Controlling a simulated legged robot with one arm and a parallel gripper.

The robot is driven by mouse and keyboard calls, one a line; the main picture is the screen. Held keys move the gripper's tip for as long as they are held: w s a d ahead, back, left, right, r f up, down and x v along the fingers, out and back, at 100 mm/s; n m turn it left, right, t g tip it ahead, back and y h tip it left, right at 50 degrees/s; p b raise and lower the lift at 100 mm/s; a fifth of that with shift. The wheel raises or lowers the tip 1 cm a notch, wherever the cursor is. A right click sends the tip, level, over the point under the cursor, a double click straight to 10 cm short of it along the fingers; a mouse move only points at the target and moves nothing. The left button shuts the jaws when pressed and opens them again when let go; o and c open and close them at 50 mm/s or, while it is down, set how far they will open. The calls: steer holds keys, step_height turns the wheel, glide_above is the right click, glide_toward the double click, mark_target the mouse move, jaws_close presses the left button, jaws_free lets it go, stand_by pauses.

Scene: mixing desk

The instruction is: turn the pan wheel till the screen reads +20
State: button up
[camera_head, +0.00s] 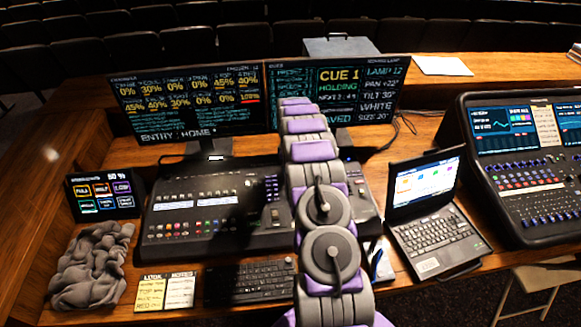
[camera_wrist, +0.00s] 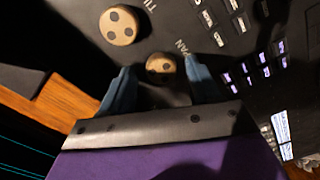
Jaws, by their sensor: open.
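The pan wheel (camera_wrist: 161,68) is a small tan knob with dark dots in the wrist view, beside lettering that reads PAN. My gripper (camera_wrist: 158,63) is open, with one blue finger on each side of this wheel. I cannot tell whether the fingers touch it. The lower part of the wheel is in shadow. A second, similar wheel (camera_wrist: 118,25) with part of the word TILT beside it sits further up. In the head view the right screen (camera_head: 381,88) seems to read PAN +22 and TILT 30, in small text. My arm hides the gripper and both wheels there.
The mixing desk (camera_head: 200,215) lies under my arm. A laptop (camera_head: 435,225) and a large second console (camera_head: 525,160) stand on the right. A small touch screen (camera_head: 103,193), a grey cloth (camera_head: 92,265) and a keyboard (camera_head: 250,282) lie on the left and front.

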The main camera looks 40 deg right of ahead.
step_height(320, 180, up, 17)
steer(key=p, duration=0.1)
stand_by(0.3)
steer(key=shift+w, duration=0.1)
